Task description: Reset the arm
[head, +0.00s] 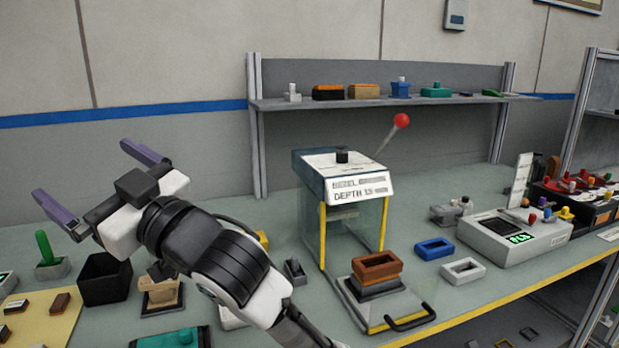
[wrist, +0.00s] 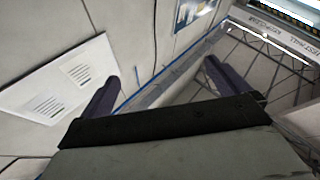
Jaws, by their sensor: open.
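My gripper (head: 100,180) is raised above the left part of the workbench in the head view, its two purple fingers spread wide with nothing between them. My arm reaches up to it from the lower middle of the picture. In the wrist view my gripper (wrist: 160,90) also shows open, its fingers pointing towards the wall and the blue stripe. The fingers touch nothing that I can see.
A press-like station (head: 343,175) with a red-knobbed lever stands mid-bench, a brown frame (head: 376,266) before it. Blue (head: 434,248) and white (head: 463,270) frames lie to its right, near a display box (head: 514,235). A black bin (head: 105,280) sits below my gripper. A shelf (head: 380,102) runs behind.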

